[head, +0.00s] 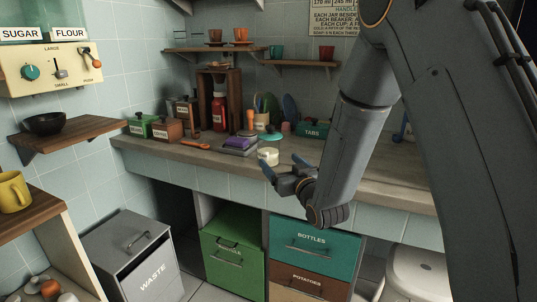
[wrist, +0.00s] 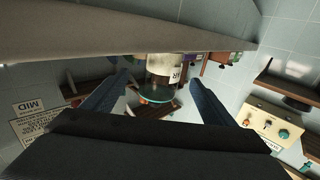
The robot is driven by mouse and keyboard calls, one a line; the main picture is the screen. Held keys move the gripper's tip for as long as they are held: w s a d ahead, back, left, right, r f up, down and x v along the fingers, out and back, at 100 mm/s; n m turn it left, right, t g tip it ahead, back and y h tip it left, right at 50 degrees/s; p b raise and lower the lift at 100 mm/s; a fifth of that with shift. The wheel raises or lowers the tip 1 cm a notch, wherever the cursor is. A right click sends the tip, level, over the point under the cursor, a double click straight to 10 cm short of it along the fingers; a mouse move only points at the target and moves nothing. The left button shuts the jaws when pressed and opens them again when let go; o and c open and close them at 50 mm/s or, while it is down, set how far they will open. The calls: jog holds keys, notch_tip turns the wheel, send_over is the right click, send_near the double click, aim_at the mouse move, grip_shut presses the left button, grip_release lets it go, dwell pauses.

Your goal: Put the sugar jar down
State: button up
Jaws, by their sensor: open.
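The sugar jar (head: 268,156) is a small, pale cylinder standing upright near the front edge of the counter. In the wrist view, which is upside down, the jar (wrist: 160,64) shows a dark label ending in R, with a round teal shape beneath it that may be its lid. My gripper (head: 284,164) is open at the counter's front edge, just right of and in front of the jar. In the wrist view its two fingers (wrist: 162,84) are spread, with the jar between them and gaps on both sides. I cannot tell how deep the jar sits between the fingertips.
A purple-topped block (head: 240,143) lies behind and left of the jar. A teal TABS box (head: 314,130), a red bottle (head: 220,112) and small labelled boxes (head: 167,129) stand farther back. The counter (head: 350,165) has bare room to the right. Drawers (head: 315,243) are below.

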aim_at(273, 155)
jog(key=x, duration=0.7)
jog(key=shift+a, duration=0.35)
jog(key=shift+s, duration=0.1)
jog(key=c, duration=1.3)
jog(key=shift+c, duration=1.2)
jog(key=shift+r, duration=0.2)
